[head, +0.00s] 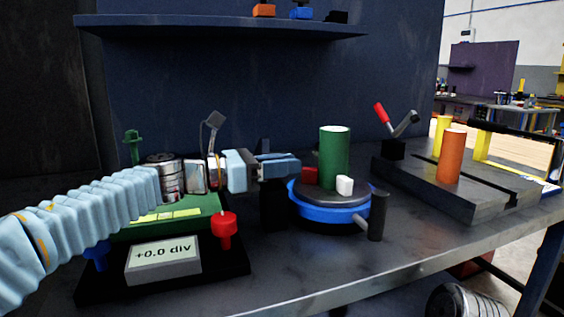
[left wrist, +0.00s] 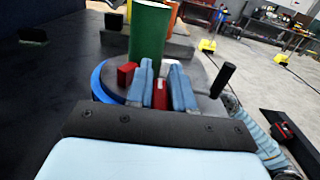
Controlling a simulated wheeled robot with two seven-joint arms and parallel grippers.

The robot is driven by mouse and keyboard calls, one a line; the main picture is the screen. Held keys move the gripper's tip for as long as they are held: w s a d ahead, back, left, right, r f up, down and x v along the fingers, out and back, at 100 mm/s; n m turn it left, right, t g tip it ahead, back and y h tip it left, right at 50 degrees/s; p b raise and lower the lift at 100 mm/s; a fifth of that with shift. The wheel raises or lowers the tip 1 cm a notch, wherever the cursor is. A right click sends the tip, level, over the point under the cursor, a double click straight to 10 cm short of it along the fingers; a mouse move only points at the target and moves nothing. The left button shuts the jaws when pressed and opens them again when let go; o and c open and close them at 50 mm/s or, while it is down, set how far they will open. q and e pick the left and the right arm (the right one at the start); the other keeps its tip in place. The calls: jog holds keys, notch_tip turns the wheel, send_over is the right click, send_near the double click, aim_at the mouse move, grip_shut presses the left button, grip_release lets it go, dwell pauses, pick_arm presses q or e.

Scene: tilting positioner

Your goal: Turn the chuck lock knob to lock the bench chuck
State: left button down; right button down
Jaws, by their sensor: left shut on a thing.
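The bench chuck (head: 325,212) is a blue round base with a dark top, and a green cylinder (head: 334,155) stands upright on it. A red block (head: 310,176) and a white block (head: 345,185) sit beside the cylinder. My left gripper (head: 292,166) is at the chuck's left side, above a black block (head: 273,207). In the left wrist view its fingers (left wrist: 162,88) are shut on a small red piece with a white mark (left wrist: 160,95), which looks like the lock knob. The fingers hide this piece in the head view. My right gripper is not seen.
A dark grey handle (head: 377,215) stands at the chuck's right front. Left is a device with a "+0.0 div" display (head: 163,260) and a red knob (head: 226,230). Right is a slotted plate (head: 450,190) with an orange cylinder (head: 452,157). The front bench top is clear.

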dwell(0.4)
pick_arm(q)
jog(key=c, duration=1.1)
grip_release()
jog(key=b+v, duration=0.2)
jog(key=v, duration=1.1)
jog(key=shift+a, duration=0.4)
